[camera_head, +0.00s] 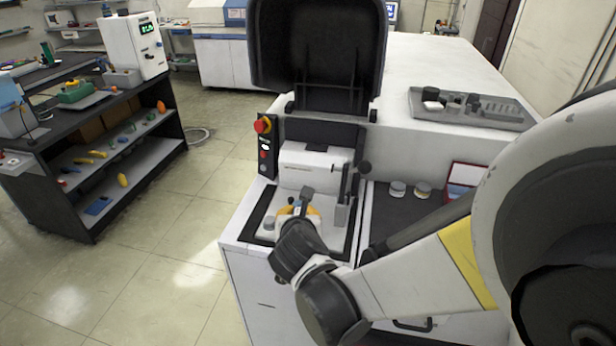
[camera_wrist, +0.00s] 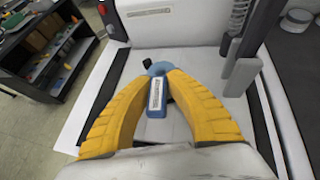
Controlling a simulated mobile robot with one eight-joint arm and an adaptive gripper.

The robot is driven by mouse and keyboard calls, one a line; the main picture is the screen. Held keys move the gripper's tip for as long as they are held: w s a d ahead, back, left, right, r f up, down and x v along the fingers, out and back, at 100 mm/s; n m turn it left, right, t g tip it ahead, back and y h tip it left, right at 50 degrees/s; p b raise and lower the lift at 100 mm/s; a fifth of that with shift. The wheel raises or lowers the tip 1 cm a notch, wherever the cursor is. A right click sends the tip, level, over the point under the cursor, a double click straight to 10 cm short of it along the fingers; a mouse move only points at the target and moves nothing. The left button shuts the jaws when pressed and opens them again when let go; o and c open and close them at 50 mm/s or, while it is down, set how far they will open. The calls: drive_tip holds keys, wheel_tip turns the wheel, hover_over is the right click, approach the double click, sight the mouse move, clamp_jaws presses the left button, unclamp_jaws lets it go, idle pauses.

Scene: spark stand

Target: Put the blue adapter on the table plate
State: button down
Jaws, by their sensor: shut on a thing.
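The blue adapter (camera_wrist: 156,108) has a pale labelled top and a rounded blue far end. In the wrist view it lies between the yellow fingers of my gripper (camera_wrist: 159,72), which are shut on its far end. The white table plate (camera_wrist: 185,125) of the spark stand lies below it. I cannot tell whether the adapter touches the plate. In the head view my gripper (camera_head: 298,209) is over the plate (camera_head: 325,232), and my wrist hides most of the adapter.
A white block (camera_head: 315,165) stands behind the plate, with a grey post and lever (camera_head: 343,205) at its right. The stand's black lid (camera_head: 318,50) is raised. A dark tray with round parts (camera_head: 398,189) lies to the right. A shelf (camera_head: 95,150) stands at left.

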drive_tip(key=shift+f+b, duration=0.3)
drive_tip(key=shift+f, duration=0.1)
drive_tip(key=c, duration=1.3)
unclamp_jaws()
drive_tip(key=shift+s, duration=0.1)
